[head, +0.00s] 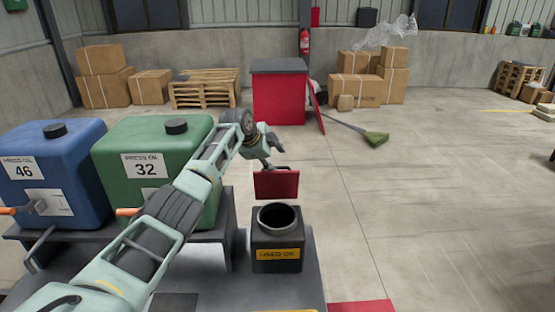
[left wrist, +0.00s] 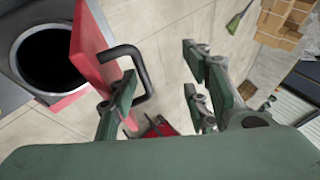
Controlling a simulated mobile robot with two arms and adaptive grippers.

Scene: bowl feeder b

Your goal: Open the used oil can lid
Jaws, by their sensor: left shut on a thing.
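The used oil can (head: 263,240) is a dark box with a yellow label and an open round mouth. Its red lid (head: 276,186) stands about upright at the back of the mouth; its hinge is not clear. In the left wrist view the lid (left wrist: 92,45) is a red plate seen nearly edge-on, with a black loop handle (left wrist: 143,75), beside the dark can mouth (left wrist: 50,52). My left gripper (head: 272,165) is at the lid's upper back side, shut on the handle, with one finger at the loop in the left wrist view. My right gripper is not in view.
A green press oil tank (head: 190,150) and a blue one (head: 75,150) stand left of the can, behind my left arm. A red cabinet (head: 278,98) and a green broom (head: 375,138) are farther back.

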